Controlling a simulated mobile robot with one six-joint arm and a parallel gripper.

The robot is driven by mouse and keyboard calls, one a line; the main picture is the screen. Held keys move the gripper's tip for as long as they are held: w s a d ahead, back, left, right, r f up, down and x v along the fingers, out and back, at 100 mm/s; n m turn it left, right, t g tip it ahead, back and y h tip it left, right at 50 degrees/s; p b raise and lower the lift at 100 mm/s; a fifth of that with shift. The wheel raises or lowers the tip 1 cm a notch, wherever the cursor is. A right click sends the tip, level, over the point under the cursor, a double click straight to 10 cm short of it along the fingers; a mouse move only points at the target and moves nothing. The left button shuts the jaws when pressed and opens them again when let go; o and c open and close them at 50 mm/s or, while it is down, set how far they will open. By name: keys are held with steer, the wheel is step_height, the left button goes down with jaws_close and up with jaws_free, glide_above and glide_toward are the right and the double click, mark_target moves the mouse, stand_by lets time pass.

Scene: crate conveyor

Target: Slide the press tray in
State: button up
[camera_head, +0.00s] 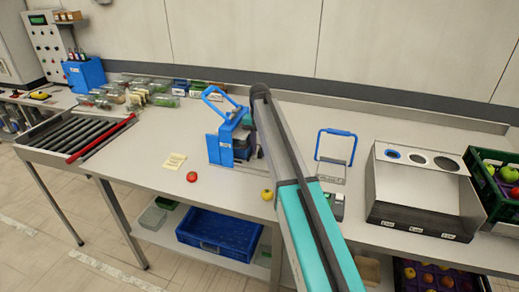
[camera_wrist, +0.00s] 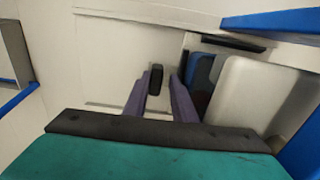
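The blue press (camera_head: 226,146) with a raised blue lever handle stands on the bench, left of my arm in the head view. Its right side is partly hidden by my arm. In the wrist view, my gripper (camera_wrist: 159,76) is open, with its two purple fingers apart. A small dark upright knob (camera_wrist: 156,80) stands between the fingertips, with a narrow gap visible beside it. A pale rounded block (camera_wrist: 240,92) and a dark blue part sit right of the fingers. I cannot tell which pale surface is the press tray. My gripper is hidden in the head view.
A red fruit (camera_head: 192,176), a yellow fruit (camera_head: 267,195) and a paper note (camera_head: 174,161) lie near the press. Right of my arm are a blue-handled frame (camera_head: 337,147), a grey sorting box with holes (camera_head: 416,219) and a fruit crate (camera_head: 480,190). A roller conveyor (camera_head: 76,138) is left.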

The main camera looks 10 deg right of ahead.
step_height(320, 180, up, 14)
steer(key=p, duration=0.7)
steer(key=shift+s+f, duration=0.1)
steer(key=shift+f, duration=0.05)
